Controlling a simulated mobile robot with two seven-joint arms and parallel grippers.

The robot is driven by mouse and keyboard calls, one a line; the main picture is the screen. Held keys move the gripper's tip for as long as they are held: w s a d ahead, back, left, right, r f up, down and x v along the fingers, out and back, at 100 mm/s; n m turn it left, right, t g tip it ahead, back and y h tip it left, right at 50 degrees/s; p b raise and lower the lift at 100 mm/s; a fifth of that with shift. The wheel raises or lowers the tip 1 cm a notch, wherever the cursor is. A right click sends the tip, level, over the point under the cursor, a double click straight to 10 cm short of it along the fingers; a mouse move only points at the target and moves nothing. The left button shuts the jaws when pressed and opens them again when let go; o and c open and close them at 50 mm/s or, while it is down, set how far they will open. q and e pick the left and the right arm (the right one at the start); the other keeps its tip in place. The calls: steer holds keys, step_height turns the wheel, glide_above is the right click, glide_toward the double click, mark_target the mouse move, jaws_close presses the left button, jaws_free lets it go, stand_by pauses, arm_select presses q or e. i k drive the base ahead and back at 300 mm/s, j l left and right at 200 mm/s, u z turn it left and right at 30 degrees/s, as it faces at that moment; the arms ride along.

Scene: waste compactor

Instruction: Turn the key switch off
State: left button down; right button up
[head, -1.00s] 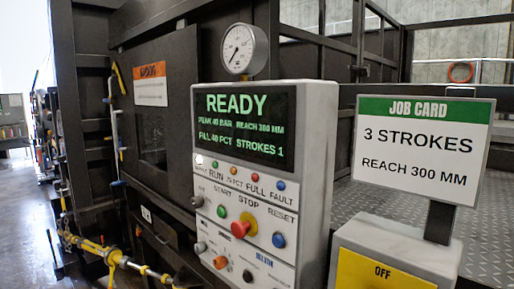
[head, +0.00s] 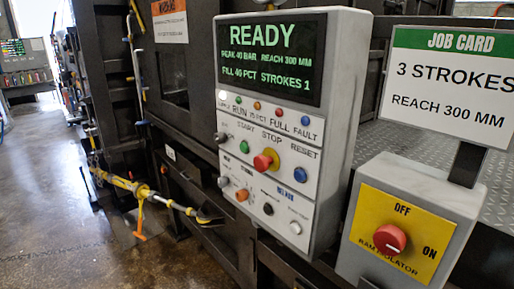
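The control panel (head: 335,130) stands in the middle of the head view, with its lit display (head: 270,60) reading READY. A small grey switch (head: 221,137) sits at the left end of the START, STOP and RESET row. A second grey knob (head: 223,182) sits below it at the left of the bottom row. Either could be the key switch; their labels are too small to read, and I cannot tell the switch position. Neither of my grippers is in view.
The yellow isolator plate (head: 404,235) on a grey box at right carries a red rotary knob (head: 389,239). The panel also has a red STOP button (head: 264,162). A job card (head: 450,80) stands behind the box. Yellow bars (head: 135,187) stick out at left over open floor (head: 60,215).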

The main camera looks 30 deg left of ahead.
mark_target(220, 138)
steer(key=k+j+u, duration=0.15)
steer(key=j+u, duration=0.35)
steer(key=j, duration=0.15)
steer(key=j+u, duration=0.45)
steer(key=j, duration=0.2)
